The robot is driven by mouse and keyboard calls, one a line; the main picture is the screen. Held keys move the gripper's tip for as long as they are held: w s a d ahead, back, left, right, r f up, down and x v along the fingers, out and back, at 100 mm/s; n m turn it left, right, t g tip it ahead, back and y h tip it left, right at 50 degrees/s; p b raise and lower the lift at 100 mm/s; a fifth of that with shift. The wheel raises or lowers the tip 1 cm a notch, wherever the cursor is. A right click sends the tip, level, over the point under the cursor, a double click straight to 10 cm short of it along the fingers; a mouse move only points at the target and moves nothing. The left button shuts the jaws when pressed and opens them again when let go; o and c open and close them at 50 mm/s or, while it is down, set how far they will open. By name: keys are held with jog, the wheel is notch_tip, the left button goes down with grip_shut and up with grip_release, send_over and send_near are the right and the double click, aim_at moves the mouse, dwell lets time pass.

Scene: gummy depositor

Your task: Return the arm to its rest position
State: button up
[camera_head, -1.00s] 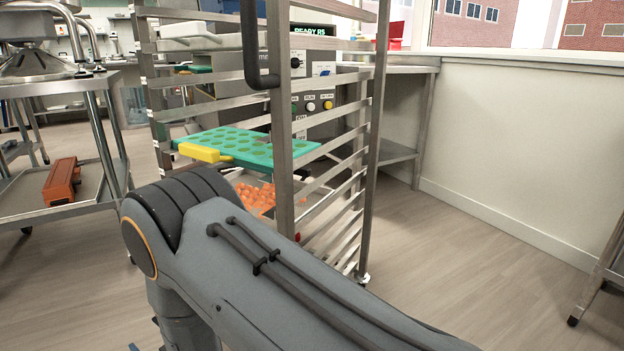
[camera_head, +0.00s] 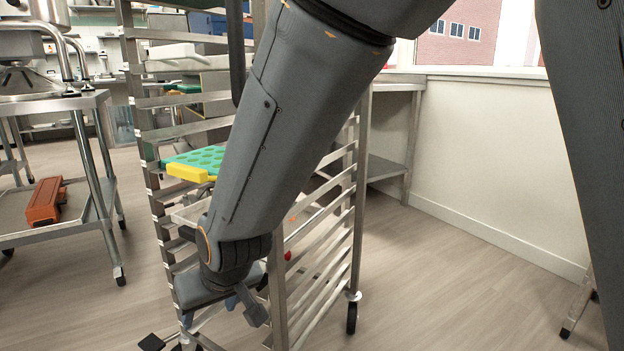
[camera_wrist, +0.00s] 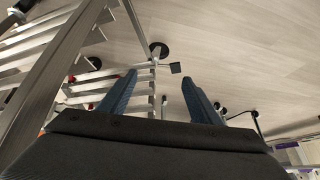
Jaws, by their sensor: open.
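My arm (camera_head: 290,130) comes down from the upper right in the head view, in front of the metal rack (camera_head: 277,295). Its wrist end (camera_head: 225,260) is low at the rack's front; I cannot tell whether it touches the rack. In the wrist view my gripper (camera_wrist: 160,80) is open, with two blue fingers spread apart and nothing between them but floor and rack parts. The rack's rails (camera_wrist: 78,88) are close at the left of the fingers.
A green mould tray (camera_head: 200,158) with a yellow grip (camera_head: 187,173) sits on the rack. A steel cart (camera_head: 60,103) with an orange-red object (camera_head: 46,202) on its lower shelf stands left. Open floor (camera_head: 450,260) lies right of the rack, before the white wall (camera_head: 480,150).

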jog(key=s+d+r+g+h, duration=0.1)
jog(key=s+d+r, duration=0.2)
jog(key=s+d, duration=0.3)
jog(key=s+d+r+m+g+h, duration=0.1)
jog(key=s+d+r+g, duration=0.1)
jog(key=s+d, duration=0.4)
jog(key=s+d+r+g+h, duration=0.1)
jog(key=s+d+r, duration=0.2)
jog(key=s+d, duration=0.3)
jog(key=d+r+m+p, duration=0.3)
jog(key=d+r+p, duration=0.7)
jog(key=p, duration=0.8)
jog(key=d+r+m+h+p, duration=0.1)
jog(key=d+r+m+p, duration=0.2)
jog(key=d+r+p, duration=0.7)
notch_tip(320, 180, up, 7)
jog(key=p, duration=0.9)
jog(key=shift+w+d+f+m, duration=0.15)
jog(key=shift+w+m, duration=0.15)
